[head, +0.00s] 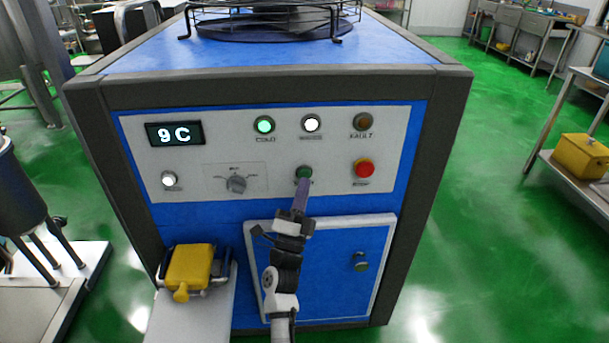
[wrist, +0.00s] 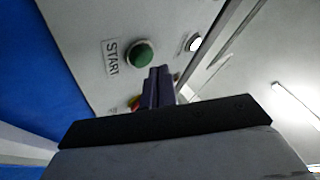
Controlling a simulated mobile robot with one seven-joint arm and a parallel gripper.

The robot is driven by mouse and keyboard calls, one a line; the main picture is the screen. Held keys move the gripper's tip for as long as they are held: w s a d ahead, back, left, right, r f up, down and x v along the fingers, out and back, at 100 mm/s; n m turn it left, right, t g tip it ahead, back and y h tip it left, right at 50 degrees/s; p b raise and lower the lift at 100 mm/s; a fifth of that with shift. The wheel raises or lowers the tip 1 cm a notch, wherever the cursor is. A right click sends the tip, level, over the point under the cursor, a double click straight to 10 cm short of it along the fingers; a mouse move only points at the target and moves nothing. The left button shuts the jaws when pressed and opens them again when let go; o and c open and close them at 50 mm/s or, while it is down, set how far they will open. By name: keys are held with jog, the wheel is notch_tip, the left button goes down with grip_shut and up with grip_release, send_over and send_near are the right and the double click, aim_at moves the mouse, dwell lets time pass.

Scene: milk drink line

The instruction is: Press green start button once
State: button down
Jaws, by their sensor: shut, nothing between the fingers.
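The green start button (head: 304,172) sits on the pale control panel (head: 215,140) of a blue machine, left of the red button. In the wrist view the green button (wrist: 141,54) stands out beside the word START. My gripper (head: 301,186) points up at the panel with its purple fingers shut and empty. In the head view its tips are just below the button and overlap the label under it. In the wrist view the fingertips (wrist: 159,70) appear just right of and below the button. I cannot tell whether they touch it.
A red button (head: 364,169) and a dark fault lamp (head: 363,121) are on the right. A lit green lamp (head: 264,125), a white lamp (head: 311,124), a rotary knob (head: 236,184) and a display (head: 174,134) reading 9 C share the panel. A yellow object (head: 189,266) stands lower left.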

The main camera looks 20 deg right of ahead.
jog(key=shift+s+a+p, duration=0.1)
jog(key=shift+s+a, duration=0.15)
jog(key=shift+s, duration=0.55)
jog(key=shift+s+a+p, duration=0.1)
jog(key=shift+s+a, duration=0.1)
jog(key=shift+s, duration=0.6)
jog(key=shift+s+a+p, duration=0.1)
jog(key=shift+s+a, duration=0.15)
jog(key=shift+s, duration=0.55)
